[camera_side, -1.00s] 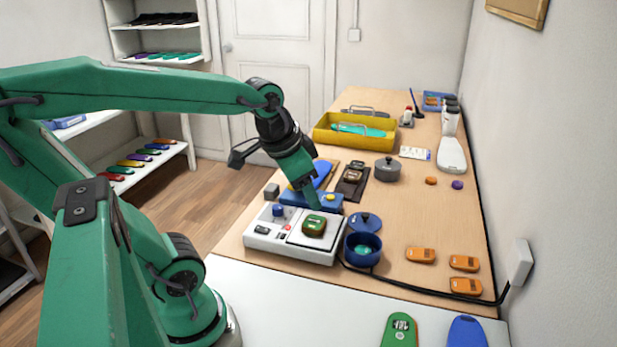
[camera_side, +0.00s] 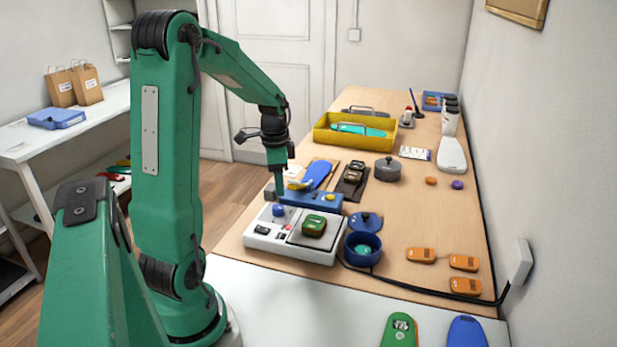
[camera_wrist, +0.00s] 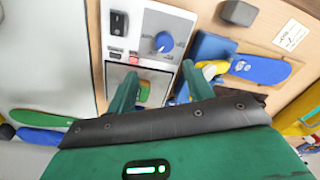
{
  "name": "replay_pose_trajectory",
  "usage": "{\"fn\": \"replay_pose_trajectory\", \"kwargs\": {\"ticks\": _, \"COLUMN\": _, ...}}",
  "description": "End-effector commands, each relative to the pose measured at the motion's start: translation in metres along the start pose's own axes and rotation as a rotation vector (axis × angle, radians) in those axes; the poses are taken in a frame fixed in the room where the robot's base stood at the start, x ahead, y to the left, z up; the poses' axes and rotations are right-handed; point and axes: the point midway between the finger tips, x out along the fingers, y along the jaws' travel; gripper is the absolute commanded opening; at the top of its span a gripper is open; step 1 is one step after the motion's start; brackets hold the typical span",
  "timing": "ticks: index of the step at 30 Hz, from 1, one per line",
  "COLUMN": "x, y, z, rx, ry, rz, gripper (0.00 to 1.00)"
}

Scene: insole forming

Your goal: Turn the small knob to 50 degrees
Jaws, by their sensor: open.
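In the wrist view the knob (camera_wrist: 163,42) is round with a pale mark, beyond my fingertips and unobstructed. My gripper (camera_side: 279,191) points down just above the knob in the side view. In the wrist view my gripper (camera_wrist: 160,69) has its two green fingers apart with nothing held between them. I cannot tell the exact gap to the knob. The mark's angle is too small to read.
A green-topped block (camera_side: 314,224) sits on the device's plate. A black switch (camera_wrist: 118,22) and red button (camera_wrist: 133,55) are near the knob. A blue pot (camera_side: 362,249) stands right of the device, and a blue fixture (camera_side: 318,202) behind it.

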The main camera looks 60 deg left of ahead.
Motion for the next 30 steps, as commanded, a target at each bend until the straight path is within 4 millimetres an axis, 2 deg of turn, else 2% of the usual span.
{"fn": "replay_pose_trajectory", "kwargs": {"ticks": 5, "x": 0.01, "y": -0.01, "z": 0.008, "rx": 0.013, "ry": -0.01, "rz": 0.015, "gripper": 0.52}}
{"fn": "replay_pose_trajectory", "kwargs": {"ticks": 17, "x": 0.019, "y": -0.011, "z": 0.009, "rx": 0.014, "ry": -0.011, "rz": 0.016, "gripper": 0.52}}
{"fn": "replay_pose_trajectory", "kwargs": {"ticks": 30, "x": 0.069, "y": -0.01, "z": 0.01, "rx": 0.014, "ry": -0.012, "rz": 0.018, "gripper": 0.52}}
